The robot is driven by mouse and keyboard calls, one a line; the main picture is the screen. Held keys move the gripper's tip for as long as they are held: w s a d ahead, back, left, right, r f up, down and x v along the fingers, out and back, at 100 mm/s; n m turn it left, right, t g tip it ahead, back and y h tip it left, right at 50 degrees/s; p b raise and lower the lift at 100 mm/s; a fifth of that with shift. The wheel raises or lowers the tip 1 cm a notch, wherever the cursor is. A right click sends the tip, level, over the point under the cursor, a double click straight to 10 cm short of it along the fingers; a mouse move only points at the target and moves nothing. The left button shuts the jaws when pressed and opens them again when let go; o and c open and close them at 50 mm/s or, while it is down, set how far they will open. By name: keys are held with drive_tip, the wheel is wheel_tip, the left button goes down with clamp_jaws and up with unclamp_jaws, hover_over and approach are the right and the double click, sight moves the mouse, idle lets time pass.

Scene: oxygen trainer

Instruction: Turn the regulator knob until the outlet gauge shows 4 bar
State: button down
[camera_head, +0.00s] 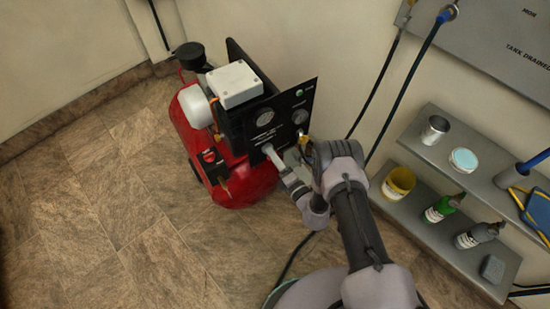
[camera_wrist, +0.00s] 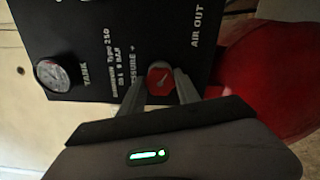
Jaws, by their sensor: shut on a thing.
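The regulator knob (camera_wrist: 159,78) is red with a pale pointer mark. It sits on the black panel (camera_wrist: 110,80) between the two grey fingers of my gripper (camera_wrist: 158,84), which are shut on it. In the head view my gripper (camera_head: 269,151) reaches the lower part of the panel (camera_head: 282,134), and the knob is hidden there. A gauge (camera_wrist: 52,75) marked TANK shows at the left of the wrist view. In the head view two gauges show on the panel, one at the left (camera_head: 265,117) and one at the right (camera_head: 300,117); their readings are too small to tell.
The panel is mounted at a red compressor tank (camera_head: 245,185) with a white box (camera_head: 236,84) on top. Shelves (camera_head: 440,155) with a cup, a yellow pot and bottles stand at the right. Hoses hang on the wall. The floor at the left is clear.

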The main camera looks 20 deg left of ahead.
drive_tip(key=shift+m, duration=1.9)
drive_tip(key=c, duration=0.9)
unclamp_jaws()
drive_tip(key=shift+s+d, duration=0.1)
drive_tip(key=p+v, duration=0.6)
drive_tip(key=v, duration=1.1)
drive_tip(key=shift+s, duration=0.15)
